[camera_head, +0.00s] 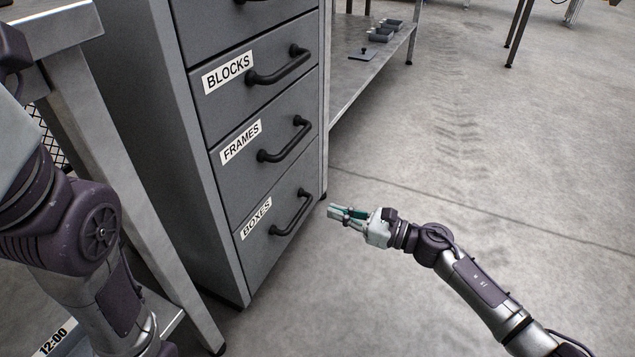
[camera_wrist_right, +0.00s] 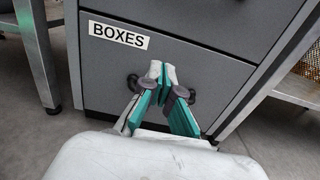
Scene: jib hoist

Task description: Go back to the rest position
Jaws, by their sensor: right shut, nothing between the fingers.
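My right gripper (camera_head: 345,213) is in front of the grey drawer cabinet, to the right of its lowest drawer, over the floor. Its fingers are together and hold nothing. In the right wrist view the gripper (camera_wrist_right: 160,75) points at the drawer front labelled BOXES (camera_wrist_right: 160,45) and hides most of that drawer's handle. In the head view the BOXES drawer handle (camera_head: 292,213) is clear of the fingers. The drawer looks closed. My left arm shows at the left, but its gripper is out of view.
The BLOCKS drawer (camera_head: 220,98) and FRAMES drawer (camera_head: 220,157) above look closed. A metal table (camera_head: 135,190) stands left of the cabinet. The concrete floor at the right is open.

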